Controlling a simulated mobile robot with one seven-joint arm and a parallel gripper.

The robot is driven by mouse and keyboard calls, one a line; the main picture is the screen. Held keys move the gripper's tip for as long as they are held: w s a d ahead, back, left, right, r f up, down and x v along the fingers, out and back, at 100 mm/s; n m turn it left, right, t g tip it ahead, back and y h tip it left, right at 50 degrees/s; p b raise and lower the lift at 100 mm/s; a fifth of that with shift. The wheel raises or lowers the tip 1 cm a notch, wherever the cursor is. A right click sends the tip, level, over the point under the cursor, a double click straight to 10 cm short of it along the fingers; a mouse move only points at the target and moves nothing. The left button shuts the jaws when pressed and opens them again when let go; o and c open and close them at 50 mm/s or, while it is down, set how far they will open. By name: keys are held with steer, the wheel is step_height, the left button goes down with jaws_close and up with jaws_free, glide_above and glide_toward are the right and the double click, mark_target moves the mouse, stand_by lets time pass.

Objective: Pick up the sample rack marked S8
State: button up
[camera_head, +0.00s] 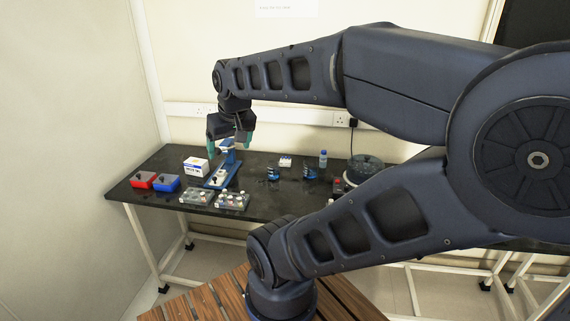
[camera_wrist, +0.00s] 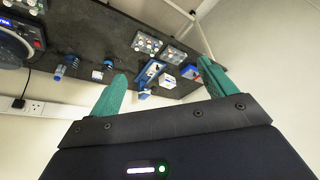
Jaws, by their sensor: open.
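Two grey sample racks holding several small capped vials sit side by side near the bench's front edge in the head view, a left one (camera_head: 196,196) and a right one (camera_head: 232,201). Two racks also show near the top of the wrist view, one at left (camera_wrist: 147,43) and one at right (camera_wrist: 173,55). I cannot read S8 on either rack. My gripper (camera_head: 229,147) is open and empty, raised above the back part of the bench, apart from both racks. Its teal fingers also show spread in the wrist view (camera_wrist: 162,76).
A blue-and-white stand (camera_head: 222,172) is just below my gripper, behind the racks. A white box (camera_head: 195,165), a red box (camera_head: 143,180) and a blue box (camera_head: 166,183) stand left. A blue-capped bottle (camera_head: 323,159) and a round device (camera_head: 364,170) stand right. The middle of the dark bench (camera_head: 270,205) has free room.

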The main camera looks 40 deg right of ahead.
steer(key=shift+w, duration=0.1)
steer(key=shift+c, duration=0.3)
steer(key=w+d+m+y, duration=0.15)
steer(key=w+d, duration=0.35)
steer(key=w, duration=1)
steer(key=m+g+h, duration=0.1)
steer(key=m+h, duration=0.4)
steer(key=m, duration=0.2)
glide_above(286, 158)
steer(key=s+a, duration=0.2)
steer(key=s, duration=0.1)
step_height(286, 158, down, 31)
steer(key=shift+y, duration=0.25)
steer(key=shift+w+x, duration=0.15)
steer(key=shift+x, duration=2.2)
steer(key=shift+w+x, duration=0.15)
steer(key=shift+x, duration=2.15)
steer(key=shift+a, duration=0.15)
